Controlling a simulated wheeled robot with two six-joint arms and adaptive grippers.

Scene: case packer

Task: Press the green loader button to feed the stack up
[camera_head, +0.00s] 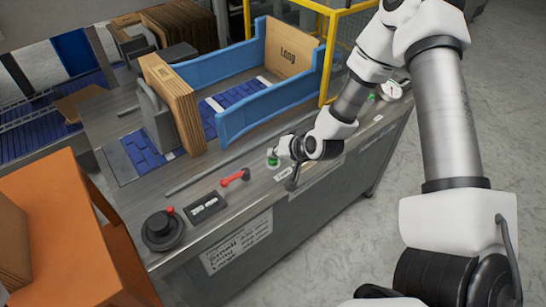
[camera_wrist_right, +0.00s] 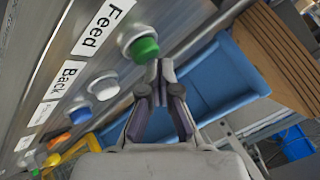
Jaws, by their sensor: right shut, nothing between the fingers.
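The green loader button (camera_head: 273,161) sits near the front edge of the machine top. In the right wrist view the green button (camera_wrist_right: 144,47) has a pale collar and stands beside the "Feed" label (camera_wrist_right: 104,28). My right gripper (camera_wrist_right: 160,66) is shut and empty, its fingertips just beside the green cap. I cannot tell whether they touch it. In the head view the gripper (camera_head: 279,151) is small and partly hidden by its wrist, close to the button. A stack of brown carton blanks (camera_head: 174,103) stands upright in the loader. My left gripper is out of view.
A white button (camera_wrist_right: 103,86) neighbours the green one. A yellow frame (camera_head: 329,50) stands behind my arm.

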